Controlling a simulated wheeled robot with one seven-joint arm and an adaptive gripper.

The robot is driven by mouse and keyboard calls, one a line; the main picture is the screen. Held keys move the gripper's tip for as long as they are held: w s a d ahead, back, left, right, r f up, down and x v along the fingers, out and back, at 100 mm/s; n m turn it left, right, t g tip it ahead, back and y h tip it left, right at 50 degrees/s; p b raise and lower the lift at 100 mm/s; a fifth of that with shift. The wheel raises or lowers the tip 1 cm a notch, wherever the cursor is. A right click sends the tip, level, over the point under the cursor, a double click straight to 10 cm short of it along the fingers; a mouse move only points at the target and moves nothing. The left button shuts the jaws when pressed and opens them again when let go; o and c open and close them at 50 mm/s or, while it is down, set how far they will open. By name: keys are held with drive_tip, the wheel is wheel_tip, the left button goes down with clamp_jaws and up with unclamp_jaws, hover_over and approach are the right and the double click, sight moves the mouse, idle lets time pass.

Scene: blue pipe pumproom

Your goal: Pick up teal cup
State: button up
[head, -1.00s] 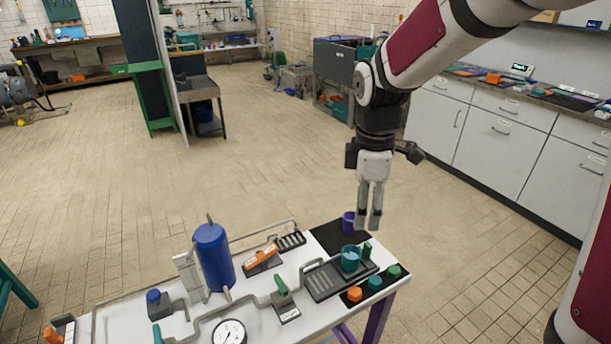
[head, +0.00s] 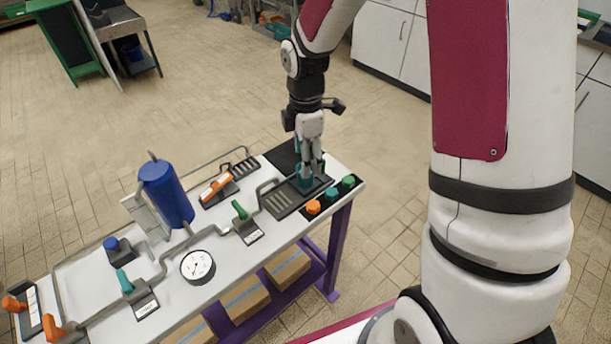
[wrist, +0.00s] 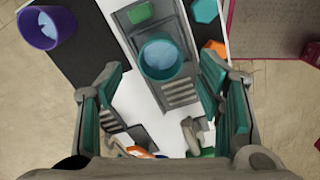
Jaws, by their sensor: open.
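The teal cup (head: 303,180) stands on the dark grey slotted tray at the right end of the table. In the wrist view the teal cup (wrist: 165,58) shows from above, its round opening facing me. My gripper (head: 312,170) points down at the cup, and its fingers partly cover it in the head view. In the wrist view my gripper (wrist: 163,78) is open, with a finger on each side of the cup's line and a clear gap to it. I cannot tell whether the fingertips are below the rim.
A purple cup (wrist: 45,27) stands on a black mat close by. Orange (head: 313,207), teal (head: 331,194) and green (head: 348,181) knobs line the table's front right edge. Grey pipes, a blue tank (head: 166,194) and a gauge (head: 198,266) fill the left and middle.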

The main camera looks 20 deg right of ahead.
sight(308, 183)
wheel_tip(308, 183, down, 5)
idle(0.3)
drive_tip(key=shift+c, duration=0.6)
drive_tip(key=c, duration=1.1)
